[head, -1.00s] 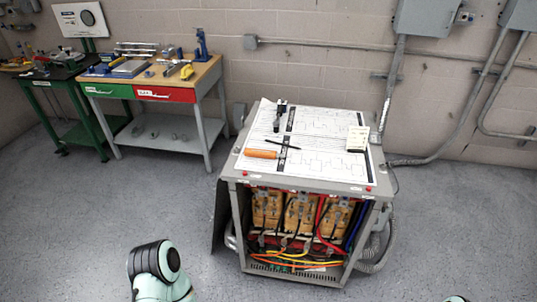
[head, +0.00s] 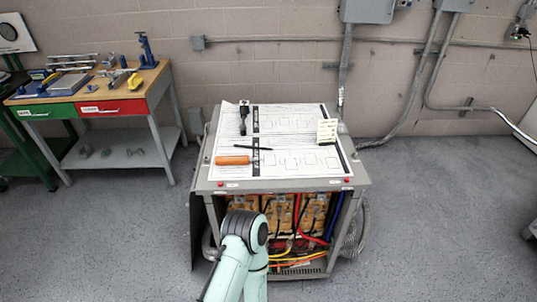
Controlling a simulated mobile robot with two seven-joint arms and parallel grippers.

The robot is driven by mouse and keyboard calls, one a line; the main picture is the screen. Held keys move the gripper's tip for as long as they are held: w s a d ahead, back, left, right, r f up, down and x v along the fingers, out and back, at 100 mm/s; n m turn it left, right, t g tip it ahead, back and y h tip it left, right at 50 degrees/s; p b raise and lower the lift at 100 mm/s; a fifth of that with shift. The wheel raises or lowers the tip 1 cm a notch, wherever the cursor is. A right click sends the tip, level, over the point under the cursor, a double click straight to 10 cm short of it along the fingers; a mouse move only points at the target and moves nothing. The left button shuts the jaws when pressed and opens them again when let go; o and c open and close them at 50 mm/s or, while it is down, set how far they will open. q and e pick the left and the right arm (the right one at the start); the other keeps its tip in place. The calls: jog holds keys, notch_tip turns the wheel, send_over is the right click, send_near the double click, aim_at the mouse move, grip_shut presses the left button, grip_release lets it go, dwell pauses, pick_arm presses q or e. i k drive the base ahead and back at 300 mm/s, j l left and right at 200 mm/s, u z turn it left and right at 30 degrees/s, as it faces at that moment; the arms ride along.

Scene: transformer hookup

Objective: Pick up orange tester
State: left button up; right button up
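The orange tester (head: 232,160) lies flat near the left front of the top of the grey transformer cabinet (head: 280,186), on printed diagram sheets. It is a long, slim orange body. A thin black pen-like item (head: 253,148) lies just behind it, to the right. Part of one of my arms rises from the bottom of the head view in front of the cabinet, ending in a dark round joint. Neither gripper shows.
A black tool (head: 243,118) and a small pale card block (head: 327,131) also lie on the cabinet top. The cabinet's open front shows coils and coloured wires. A workbench (head: 97,103) with tools stands at the left. Floor right of the cabinet is clear.

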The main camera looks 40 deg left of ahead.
aim_at(245, 159)
jog(key=k+j+z, duration=0.1)
jog(key=j+z, duration=0.2)
jog(key=k+j+z, duration=0.1)
jog(key=j+z, duration=0.15)
jog(key=k+j+z, duration=0.15)
jog(key=j+z, duration=0.15)
jog(key=k+j+z, duration=0.2)
jog(key=j, duration=0.3)
jog(key=k+j+z, duration=0.25)
jog(key=k+j, duration=0.2)
jog(key=k+j+z, duration=0.1)
jog(key=k+j, duration=0.65)
